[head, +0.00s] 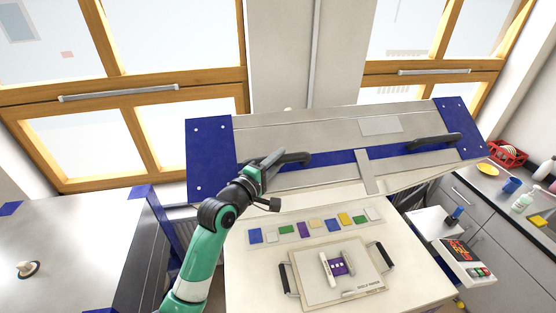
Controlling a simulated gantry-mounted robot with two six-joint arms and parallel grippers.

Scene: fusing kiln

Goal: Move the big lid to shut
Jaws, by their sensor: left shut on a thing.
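The big lid (325,136) is grey with blue end panels and a blue front band, and it stands raised and tilted at the back of the kiln. It has two dark handles, a left handle (294,157) and a right handle (432,142). My left gripper (274,161) is at the left handle and shut on it. The pale kiln bed (240,286) lies open below the lid. My right gripper is not in view.
A row of coloured glass pieces (303,229) and a shelf-paper board (312,287) with black handles lie on the bed. A control box (466,262) stands at the right. A grey worktop (60,245) is at the left. A counter with a red rack (509,152) is far right.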

